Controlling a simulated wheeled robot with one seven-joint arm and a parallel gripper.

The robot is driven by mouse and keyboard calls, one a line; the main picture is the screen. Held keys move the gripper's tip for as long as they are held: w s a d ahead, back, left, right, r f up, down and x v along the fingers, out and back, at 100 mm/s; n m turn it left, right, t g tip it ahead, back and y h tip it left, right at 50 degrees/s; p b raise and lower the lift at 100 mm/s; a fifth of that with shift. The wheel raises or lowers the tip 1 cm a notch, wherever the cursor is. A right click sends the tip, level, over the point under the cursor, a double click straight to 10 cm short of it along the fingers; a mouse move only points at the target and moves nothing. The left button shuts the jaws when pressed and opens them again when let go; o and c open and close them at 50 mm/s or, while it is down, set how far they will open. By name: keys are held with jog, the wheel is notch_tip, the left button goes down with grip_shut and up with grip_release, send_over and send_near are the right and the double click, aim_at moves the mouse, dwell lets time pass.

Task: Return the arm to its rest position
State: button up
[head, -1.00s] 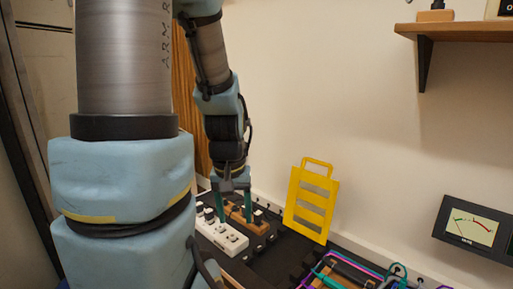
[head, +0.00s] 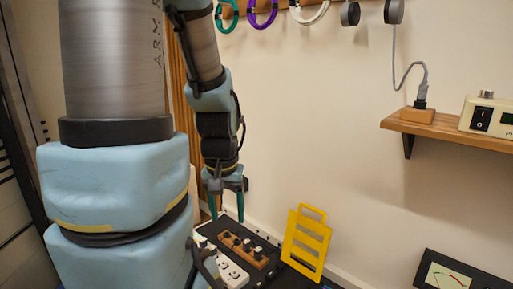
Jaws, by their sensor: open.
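My gripper (head: 226,205) hangs pointing down in the head view, with its two teal fingers apart and nothing between them. It is above the dark bench surface, over a wooden block with black knobs or plugs (head: 240,246) and a white power strip (head: 228,268). There is a clear gap between the fingertips and the block. My arm is bent, with the forearm hanging down on the right of the thick upper links. The upper links hide part of the bench on the left.
A yellow slotted plate (head: 305,241) stands against the wall right of the gripper. A meter (head: 446,276) sits at lower right. A wooden shelf (head: 440,131) holds a plug block (head: 417,115) and a switch box (head: 490,118). Colored rings (head: 262,12) hang above. The wall between is bare.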

notch_tip(320, 180, up, 15)
jog(key=p, duration=1.2)
jog(key=shift+f, duration=0.15)
